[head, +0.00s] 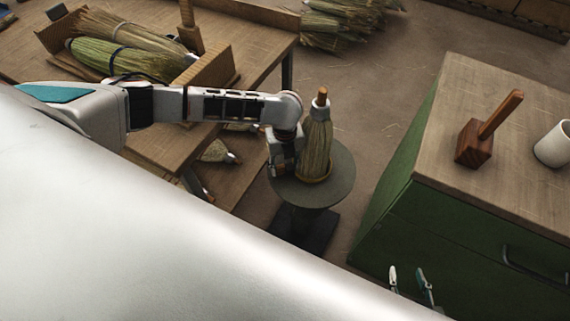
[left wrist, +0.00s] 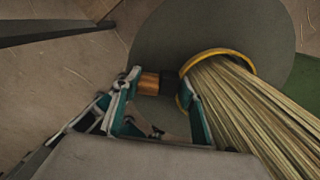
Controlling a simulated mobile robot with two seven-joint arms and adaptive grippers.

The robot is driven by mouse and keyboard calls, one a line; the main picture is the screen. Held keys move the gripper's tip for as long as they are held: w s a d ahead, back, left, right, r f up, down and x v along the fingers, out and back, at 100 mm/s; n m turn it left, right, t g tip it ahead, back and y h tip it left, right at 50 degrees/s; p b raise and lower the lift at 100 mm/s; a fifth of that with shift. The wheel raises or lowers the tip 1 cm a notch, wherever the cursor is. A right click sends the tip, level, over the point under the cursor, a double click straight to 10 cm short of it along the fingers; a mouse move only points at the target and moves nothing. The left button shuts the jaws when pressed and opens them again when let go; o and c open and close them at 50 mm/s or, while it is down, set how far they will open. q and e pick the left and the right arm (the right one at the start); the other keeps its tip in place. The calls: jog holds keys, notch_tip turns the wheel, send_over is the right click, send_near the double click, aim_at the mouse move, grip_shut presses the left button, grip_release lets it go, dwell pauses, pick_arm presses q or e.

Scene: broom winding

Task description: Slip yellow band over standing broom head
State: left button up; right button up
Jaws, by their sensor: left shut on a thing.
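The broom head (head: 317,145) stands upright, bristles down, on a round grey stand, with a wooden handle stub on top. The yellow band (head: 316,179) is around the bristles near their bottom end, close to the disc. The left wrist view shows the band (left wrist: 232,53) looped around the bristles (left wrist: 255,105), its near part hidden. My left gripper (head: 283,160) is beside the broom's left side, low over the stand. It is shut on a wooden and black grip (left wrist: 150,84) at the band's side. My right gripper (head: 410,283) shows its two fingertips apart and empty at the bottom.
The round stand (head: 340,185) has bare surface right of the broom. A green cabinet (head: 440,220) stands to the right, with a wooden mallet (head: 475,146) and a white cup (head: 554,145) on top. A wooden bench (head: 250,50) with a crate of broom bundles is upper left.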

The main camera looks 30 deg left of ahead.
dwell(0.4)
pick_arm(q)
jog(key=shift+r, duration=0.1)
dwell(0.5)
jog(key=o, duration=1.3)
notch_tip(320, 180, up, 12)
jog(key=shift+w+a, duration=0.1)
